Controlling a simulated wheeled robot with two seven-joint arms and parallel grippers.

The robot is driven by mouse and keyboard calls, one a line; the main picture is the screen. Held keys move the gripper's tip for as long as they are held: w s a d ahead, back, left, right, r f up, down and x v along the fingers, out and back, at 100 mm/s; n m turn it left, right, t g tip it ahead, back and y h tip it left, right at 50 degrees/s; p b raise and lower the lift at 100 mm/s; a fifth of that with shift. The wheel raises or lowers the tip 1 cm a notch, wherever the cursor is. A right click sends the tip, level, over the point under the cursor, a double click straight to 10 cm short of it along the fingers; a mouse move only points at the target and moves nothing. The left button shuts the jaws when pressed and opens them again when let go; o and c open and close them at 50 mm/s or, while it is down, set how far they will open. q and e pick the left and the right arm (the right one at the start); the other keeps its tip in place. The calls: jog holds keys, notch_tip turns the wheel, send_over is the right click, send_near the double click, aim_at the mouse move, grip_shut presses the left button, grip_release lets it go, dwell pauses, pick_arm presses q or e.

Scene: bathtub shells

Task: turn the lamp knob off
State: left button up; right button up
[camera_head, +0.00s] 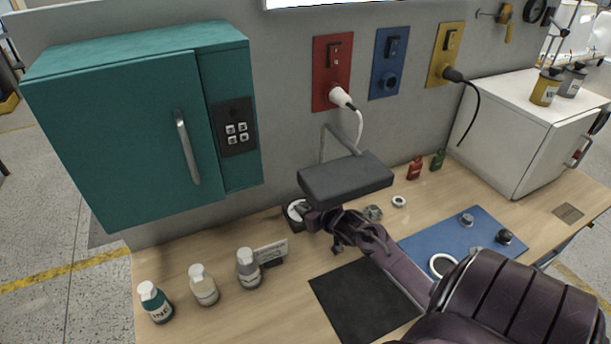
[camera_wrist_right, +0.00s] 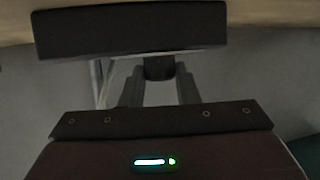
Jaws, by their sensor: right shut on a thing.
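The lamp has a dark grey rectangular head (camera_head: 345,178) on a bent stem, above the back of the wooden table. A round pale dial with a dark knob (camera_head: 298,209) sits at the lamp's base, left of the head. My right gripper (camera_head: 309,214) reaches in from the lower right and is at the knob, partly covering it. In the right wrist view its two fingers (camera_wrist_right: 160,88) stand on either side of a small dark piece (camera_wrist_right: 158,68), shut on it. The dial's marking cannot be read. My left gripper is not in view.
A teal cabinet (camera_head: 120,130) hangs at the left. Bottles (camera_head: 203,284) and a small sign (camera_head: 270,252) stand left of the gripper. A black mat (camera_head: 366,300) and a blue mat (camera_head: 455,243) lie in front. A white cabinet (camera_head: 525,125) stands at the right.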

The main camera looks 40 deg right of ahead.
jog(key=shift+d+n+y, duration=0.15)
jog(key=shift+n+y, duration=0.95)
jog(key=shift+y, duration=0.2)
jog(key=o, duration=1)
jog(key=shift+c, duration=0.2)
jog(key=shift+s, duration=0.1)
jog(key=b+v, duration=0.1)
jog(key=v, duration=0.5)
jog(key=shift+s, duration=0.3)
jog(key=shift+s+r+b, duration=0.3)
jog(key=shift+s+r, duration=0.05)
jog(key=shift+s, duration=0.1)
jog(key=shift+d, duration=0.1)
